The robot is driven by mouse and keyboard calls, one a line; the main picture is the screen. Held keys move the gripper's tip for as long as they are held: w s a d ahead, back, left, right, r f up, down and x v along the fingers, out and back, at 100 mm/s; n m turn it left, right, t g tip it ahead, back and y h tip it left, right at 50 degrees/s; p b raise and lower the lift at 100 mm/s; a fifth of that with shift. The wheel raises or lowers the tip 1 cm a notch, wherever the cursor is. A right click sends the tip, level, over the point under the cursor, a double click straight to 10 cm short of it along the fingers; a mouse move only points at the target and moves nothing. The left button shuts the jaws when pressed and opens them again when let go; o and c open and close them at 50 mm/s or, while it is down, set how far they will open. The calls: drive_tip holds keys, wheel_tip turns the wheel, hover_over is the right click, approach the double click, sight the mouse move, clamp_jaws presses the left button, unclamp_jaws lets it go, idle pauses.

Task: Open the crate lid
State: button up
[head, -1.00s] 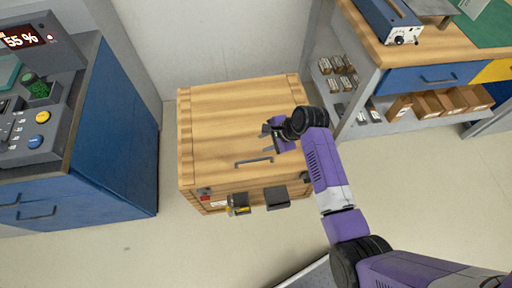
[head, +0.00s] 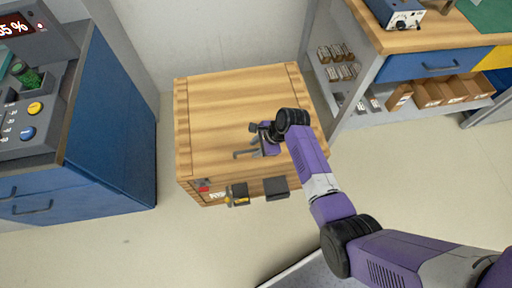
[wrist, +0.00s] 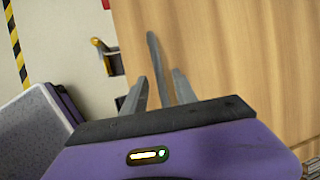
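The wooden crate (head: 205,165) stands on the floor with its lid (head: 225,105) closed. A grey bar handle (head: 243,154) is on the lid near its front edge. In the wrist view the handle (wrist: 152,45) runs up between my two fingers. My gripper (head: 254,138) is above the lid at the handle's right part, partly hiding it. It also shows in the wrist view (wrist: 160,78), with its fingers apart on either side of the bar. I cannot tell whether they touch it.
Two dark latches (head: 276,187) are on the crate's front, one with a yellow part (head: 236,196). A blue console cabinet (head: 110,125) stands to the left. A workbench with a shelf of boxes (head: 430,92) is at the right. The floor in front is clear.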

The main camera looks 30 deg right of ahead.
clamp_jaws()
idle(1.4)
